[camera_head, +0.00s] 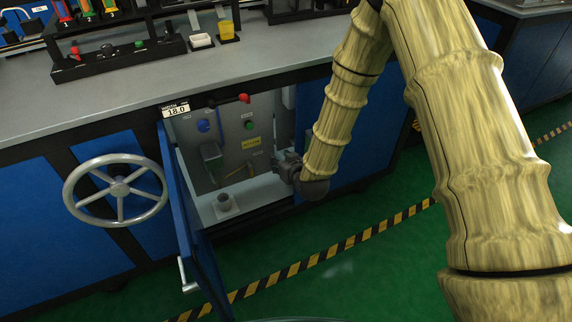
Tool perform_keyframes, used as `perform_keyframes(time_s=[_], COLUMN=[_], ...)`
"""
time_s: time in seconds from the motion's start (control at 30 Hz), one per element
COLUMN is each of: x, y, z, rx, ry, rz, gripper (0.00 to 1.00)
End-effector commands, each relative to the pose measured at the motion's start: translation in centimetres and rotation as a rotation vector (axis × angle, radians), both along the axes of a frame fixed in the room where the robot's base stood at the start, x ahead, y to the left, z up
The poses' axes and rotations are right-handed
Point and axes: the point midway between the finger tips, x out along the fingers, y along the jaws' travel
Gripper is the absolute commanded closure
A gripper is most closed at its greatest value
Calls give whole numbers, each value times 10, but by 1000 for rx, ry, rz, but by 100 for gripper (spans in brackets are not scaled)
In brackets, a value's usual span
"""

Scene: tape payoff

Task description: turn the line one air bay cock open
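The bay (270,188) under the bench stands open, its blue door (185,225) swung out to the left. Inside, on a pale back panel, are a round blue part (203,126), a green knob (248,125), a yellow label (251,143) and a grey fitting (211,152). A thin brass-coloured bar (232,174) slants low on the panel; I cannot tell whether it is the cock's handle. My gripper (279,163) is at the right side of the bay opening, pointing left, right of the bar and apparently apart from it. Its fingers are small and dark.
A large grey handwheel (116,190) stands left of the door. A red-ended lever (240,98) and an "18.0" display (176,110) sit at the bench edge above the bay. Striped tape (300,265) crosses the green floor.

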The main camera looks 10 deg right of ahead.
Motion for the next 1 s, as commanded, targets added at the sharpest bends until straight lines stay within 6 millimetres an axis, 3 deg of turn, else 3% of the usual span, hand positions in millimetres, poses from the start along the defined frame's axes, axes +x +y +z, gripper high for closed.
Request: perform_keyframes(time_s=[0.3, 0.77, 0.87, 1.0], x=[-24, -29, -43, -89], y=[-9, -11, -16, -32], z=[-12, -17, -32, -73], rx=[-9, -11, -18, -35], ry=[72, 86, 126, 250], rz=[-10, -11, -17, -34], gripper=[64, 64, 64, 64])
